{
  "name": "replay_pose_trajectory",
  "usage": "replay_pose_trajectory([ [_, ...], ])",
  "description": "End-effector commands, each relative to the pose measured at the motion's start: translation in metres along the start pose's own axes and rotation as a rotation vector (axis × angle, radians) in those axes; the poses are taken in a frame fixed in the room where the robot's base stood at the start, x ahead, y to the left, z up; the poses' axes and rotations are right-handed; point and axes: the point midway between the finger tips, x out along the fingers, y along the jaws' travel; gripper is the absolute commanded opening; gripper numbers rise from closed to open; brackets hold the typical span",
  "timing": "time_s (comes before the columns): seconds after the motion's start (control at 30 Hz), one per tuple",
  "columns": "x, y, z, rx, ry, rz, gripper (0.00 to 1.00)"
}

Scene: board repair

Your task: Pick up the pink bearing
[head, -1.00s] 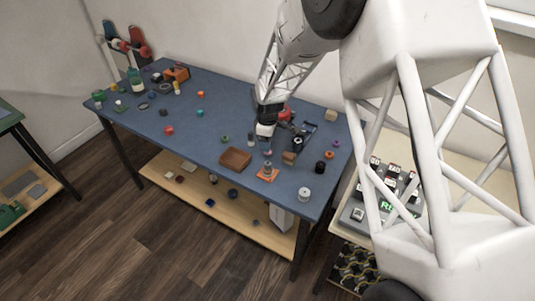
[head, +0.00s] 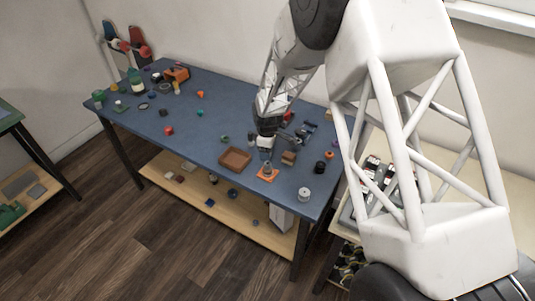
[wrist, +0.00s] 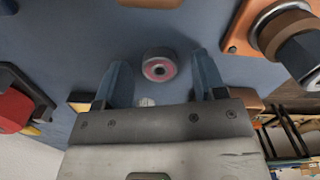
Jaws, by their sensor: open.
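The pink bearing (wrist: 159,66) is a small grey ring with a pink face. It lies on the blue table top (wrist: 190,20) in the wrist view, just beyond my fingertips and roughly centred between them. My gripper (wrist: 162,76) is open and empty, one blue-grey finger on each side of the bearing's line. In the head view my gripper (head: 265,154) points down over the right part of the table. There I cannot make out the bearing, which seems hidden by the gripper.
An orange plate with a metal post (head: 268,172) stands close to my gripper, in front. A brown tray (head: 235,159) lies to the left. A brown block (head: 289,158), a black cylinder (head: 320,167) and a white spool (head: 304,194) are to the right.

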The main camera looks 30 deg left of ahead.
Motion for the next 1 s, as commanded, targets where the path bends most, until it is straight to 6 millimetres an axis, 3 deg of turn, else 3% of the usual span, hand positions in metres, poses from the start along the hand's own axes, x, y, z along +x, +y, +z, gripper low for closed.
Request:
replay_pose_trajectory([
  [0.57, 0.002, 0.0001, 0.0, 0.0, 0.0, 0.001, 0.64],
  [0.93, 0.002, 0.0, 0.0, 0.0, 0.0, 0.0, 0.11],
  [1.0, 0.0019, 0.0001, -0.0001, 0.0, 0.0, 0.001, 0.1],
])
